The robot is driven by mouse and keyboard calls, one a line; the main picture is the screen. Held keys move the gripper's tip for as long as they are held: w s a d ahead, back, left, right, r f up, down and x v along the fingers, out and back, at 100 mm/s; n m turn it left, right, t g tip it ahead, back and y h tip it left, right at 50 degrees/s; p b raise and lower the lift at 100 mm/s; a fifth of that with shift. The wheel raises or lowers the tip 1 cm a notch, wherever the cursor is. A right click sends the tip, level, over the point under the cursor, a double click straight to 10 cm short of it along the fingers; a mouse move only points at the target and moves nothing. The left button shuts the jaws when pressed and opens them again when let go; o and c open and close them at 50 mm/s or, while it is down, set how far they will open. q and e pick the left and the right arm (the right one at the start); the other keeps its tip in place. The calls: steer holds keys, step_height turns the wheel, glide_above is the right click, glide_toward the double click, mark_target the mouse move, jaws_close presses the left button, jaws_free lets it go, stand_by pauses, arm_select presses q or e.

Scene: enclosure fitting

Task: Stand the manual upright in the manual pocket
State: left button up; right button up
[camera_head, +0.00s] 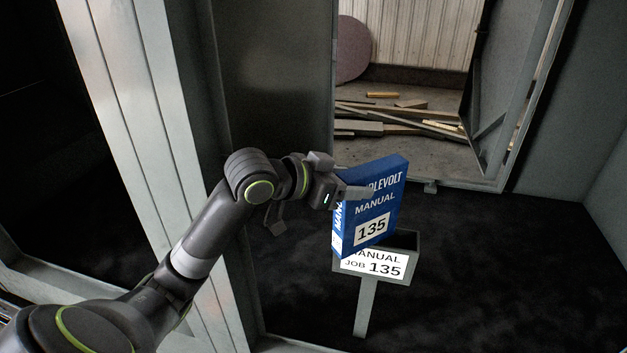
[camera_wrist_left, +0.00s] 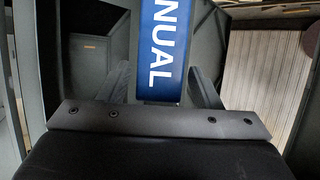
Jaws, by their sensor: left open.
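The blue manual (camera_head: 375,208) reads "MANUAL 135" on its cover and is tilted in the head view. Its lower edge covers the top of the label on the manual pocket (camera_head: 397,270), marked "MANUAL JOB 135". The pocket is a grey box on a post with its dark opening partly hidden. I cannot tell whether the manual touches the pocket. My left gripper (camera_head: 352,192) is open at the manual's spine side. In the left wrist view, the spine (camera_wrist_left: 162,50) stands between the two open fingers (camera_wrist_left: 163,85), with a visible gap at the left finger.
A grey cabinet frame (camera_head: 165,130) stands at the left, beside my left arm. Behind the pocket, an opening shows loose boards (camera_head: 400,120) on a floor and a pale ribbed wall (camera_head: 425,35). The dark floor right of the pocket is clear.

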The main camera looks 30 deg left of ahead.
arm_select(q)
steer(key=b+v, duration=0.1)
steer(key=v, duration=0.8)
steer(key=shift+s+a, duration=0.15)
steer(key=shift+s, duration=0.2)
steer(key=shift+r, duration=0.1)
stand_by(0.5)
